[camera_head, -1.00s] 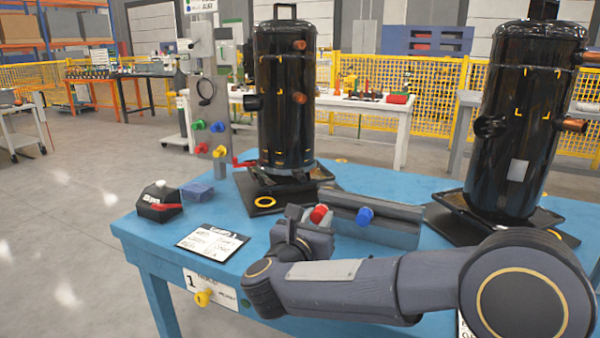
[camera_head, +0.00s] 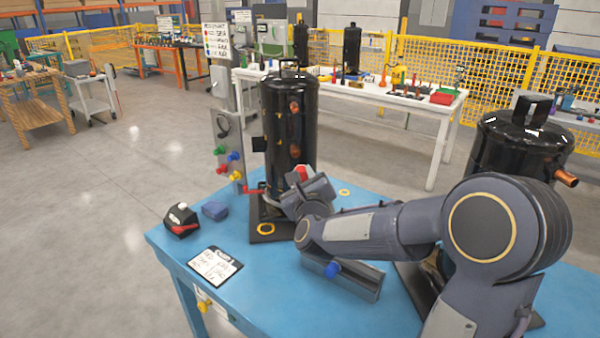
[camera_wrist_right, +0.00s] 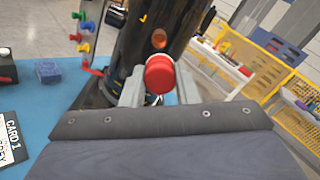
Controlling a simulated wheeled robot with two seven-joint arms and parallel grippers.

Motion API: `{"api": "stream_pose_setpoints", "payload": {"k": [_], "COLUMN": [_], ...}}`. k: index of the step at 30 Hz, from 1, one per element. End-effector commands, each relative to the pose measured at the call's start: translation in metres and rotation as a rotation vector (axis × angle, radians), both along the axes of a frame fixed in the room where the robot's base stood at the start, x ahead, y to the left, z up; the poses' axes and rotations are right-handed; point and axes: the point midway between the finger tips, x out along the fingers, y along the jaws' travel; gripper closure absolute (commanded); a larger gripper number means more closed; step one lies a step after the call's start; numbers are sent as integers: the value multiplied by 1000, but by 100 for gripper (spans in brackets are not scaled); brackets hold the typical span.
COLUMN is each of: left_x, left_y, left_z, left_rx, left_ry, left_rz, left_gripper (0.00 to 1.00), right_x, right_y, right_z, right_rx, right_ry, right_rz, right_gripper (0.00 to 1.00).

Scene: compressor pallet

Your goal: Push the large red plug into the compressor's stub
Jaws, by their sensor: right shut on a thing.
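The large red plug (camera_head: 301,171) is held in my right gripper (camera_head: 304,183), in front of the lower part of the left black compressor (camera_head: 278,122). In the right wrist view the red plug (camera_wrist_right: 160,73) sits between the two grey fingers, with its round end facing the camera. A copper stub (camera_wrist_right: 159,38) on the compressor (camera_wrist_right: 175,20) shows just above the plug there. In the head view this compressor has an upper copper stub (camera_head: 295,106) and a lower one (camera_head: 295,153). The plug appears apart from the stubs. My left gripper is not in view.
A grey rack (camera_head: 350,279) with a blue plug (camera_head: 332,269) lies on the blue table (camera_head: 190,245). A card (camera_head: 215,265), a black-and-red object (camera_head: 181,220) and a blue block (camera_head: 215,211) are at the left. A second compressor (camera_head: 520,145) stands at the right.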

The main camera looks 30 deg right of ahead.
Motion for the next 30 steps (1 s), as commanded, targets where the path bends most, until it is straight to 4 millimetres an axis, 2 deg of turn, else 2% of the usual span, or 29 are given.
{"api": "stream_pose_setpoints", "payload": {"k": [11, 18, 30], "left_x": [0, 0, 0], "left_y": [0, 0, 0], "left_z": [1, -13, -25], "left_rx": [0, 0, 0], "left_ry": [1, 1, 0], "left_rz": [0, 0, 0], "left_gripper": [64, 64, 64], "right_x": [0, -1, 36], "right_y": [0, 0, -16], "right_z": [0, -3, -1], "right_rx": [-6, -5, -6], "right_ry": [1, -1, 2], "right_rz": [5, 5, 3], "right_gripper": [100, 100, 100]}}
